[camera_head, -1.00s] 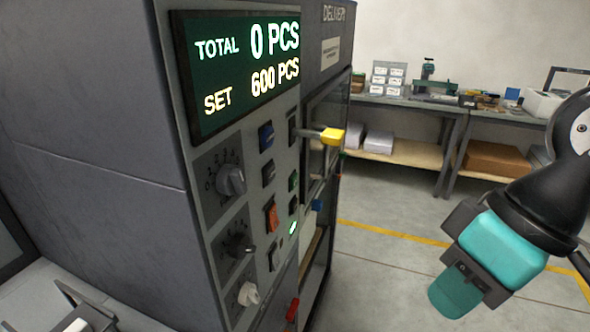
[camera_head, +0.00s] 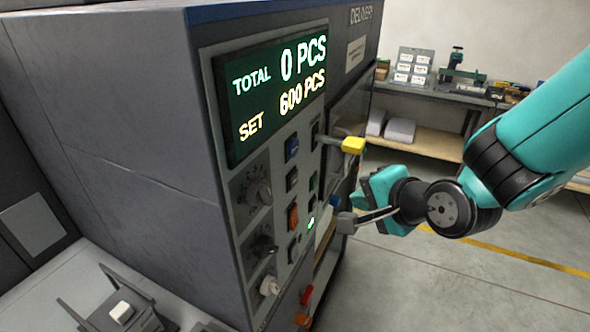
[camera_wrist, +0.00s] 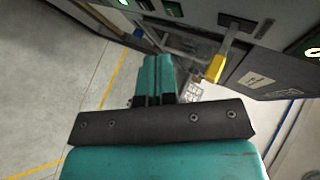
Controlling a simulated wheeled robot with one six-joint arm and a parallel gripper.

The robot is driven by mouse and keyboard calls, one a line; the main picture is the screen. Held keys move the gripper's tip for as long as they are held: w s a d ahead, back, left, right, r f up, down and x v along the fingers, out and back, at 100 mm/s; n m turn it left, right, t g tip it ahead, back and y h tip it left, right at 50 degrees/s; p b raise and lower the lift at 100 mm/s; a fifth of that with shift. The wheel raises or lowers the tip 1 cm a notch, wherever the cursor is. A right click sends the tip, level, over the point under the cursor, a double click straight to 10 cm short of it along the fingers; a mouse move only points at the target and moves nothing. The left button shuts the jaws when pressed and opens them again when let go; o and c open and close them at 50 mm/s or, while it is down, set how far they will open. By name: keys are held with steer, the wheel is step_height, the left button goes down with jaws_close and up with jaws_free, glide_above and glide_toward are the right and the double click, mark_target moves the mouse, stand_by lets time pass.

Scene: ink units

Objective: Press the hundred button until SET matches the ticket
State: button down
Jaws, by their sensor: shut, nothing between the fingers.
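The display (camera_head: 275,92) on the grey machine reads TOTAL 0 PCS and SET 600 PCS. The panel (camera_head: 262,165) below it carries several small buttons, among them a blue button (camera_head: 292,148), an orange switch (camera_head: 293,216) and a lit green one (camera_head: 311,223). Their labels are too small to read, so I cannot tell which is the hundred button. I cannot identify the ticket; a pale notice (camera_head: 355,53) under DELIVERY is unreadable. My gripper (camera_head: 346,222) is shut and empty, just right of the panel. Its closed fingers also show in the wrist view (camera_wrist: 156,76).
A yellow-knobbed lever (camera_head: 353,145) sticks out above my gripper and also shows in the wrist view (camera_wrist: 215,68). A red knob (camera_head: 306,294) protrudes low on the machine. A workbench (camera_head: 440,92) with tools stands behind. The floor to the right is clear.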

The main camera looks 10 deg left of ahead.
mark_target(293, 180)
steer(key=shift+w, duration=0.15)
steer(key=shift+a, duration=0.1)
steer(key=w+a+p, duration=0.1)
steer(key=w+a, duration=0.2)
steer(key=a, duration=0.5)
steer(key=shift+p, duration=0.3)
steer(key=shift+a, duration=0.15)
stand_by(1.8)
steer(key=shift+w+a, duration=0.1)
steer(key=shift+a, duration=0.15)
